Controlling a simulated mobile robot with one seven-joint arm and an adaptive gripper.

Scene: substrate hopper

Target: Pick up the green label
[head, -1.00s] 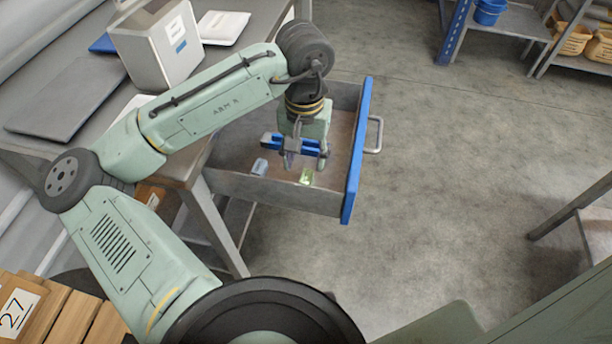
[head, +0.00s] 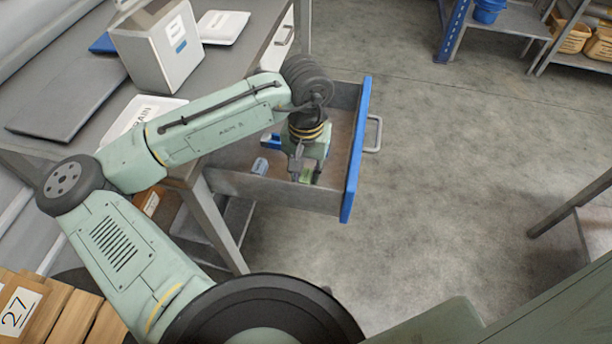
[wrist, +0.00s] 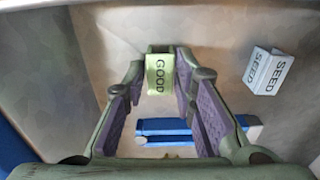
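The green label (wrist: 159,74) reads "GOOD" in the wrist view and lies on the drawer floor near its front-side wall. It also shows in the head view (head: 306,175), partly hidden by my gripper. My gripper (wrist: 151,82) is open, its purple-padded fingers spread to either side of the label's near end. I cannot tell whether either finger touches it. In the head view my gripper (head: 305,176) reaches down inside the open drawer (head: 270,193).
A white-and-grey label reading "SEED" (wrist: 268,70) lies right of the green one in the wrist view. The drawer's blue front (head: 355,150) and grey walls enclose the space closely.

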